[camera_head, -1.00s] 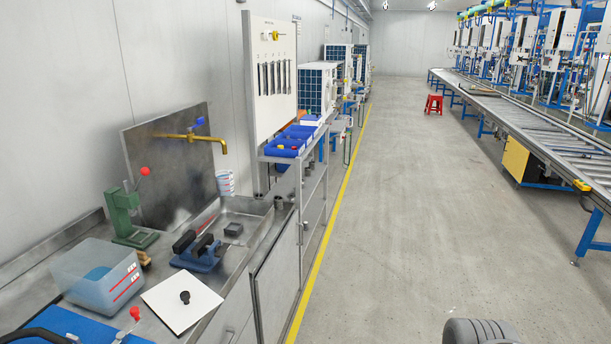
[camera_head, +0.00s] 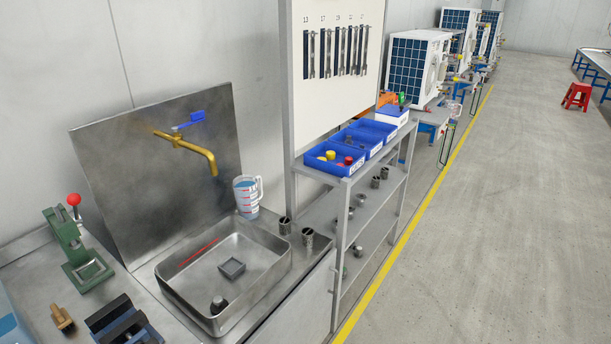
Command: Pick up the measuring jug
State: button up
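The measuring jug (camera_head: 247,197) is a clear cup with blue and red markings and a handle on its right side. It stands upright on the steel counter behind the back right corner of the sink basin (camera_head: 262,281), against the end of the steel splashback. It looks bluish inside; I cannot tell whether it holds liquid. My gripper is not in view.
A brass tap (camera_head: 190,148) with a blue lever juts over the basin. Two metal cups (camera_head: 307,237) stand right of the jug. A green press (camera_head: 78,250) and blue vise (camera_head: 125,322) are at left. A shelf rack (camera_head: 342,182) holds blue bins.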

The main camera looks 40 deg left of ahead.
aim_at(251, 195)
jog(key=u, duration=0.2)
jog(key=i, duration=1.45)
jog(key=u, duration=1.2)
jog(key=i, duration=0.85)
jog(key=u, duration=1.4)
jog(key=i, duration=0.5)
jog(key=u, duration=0.4)
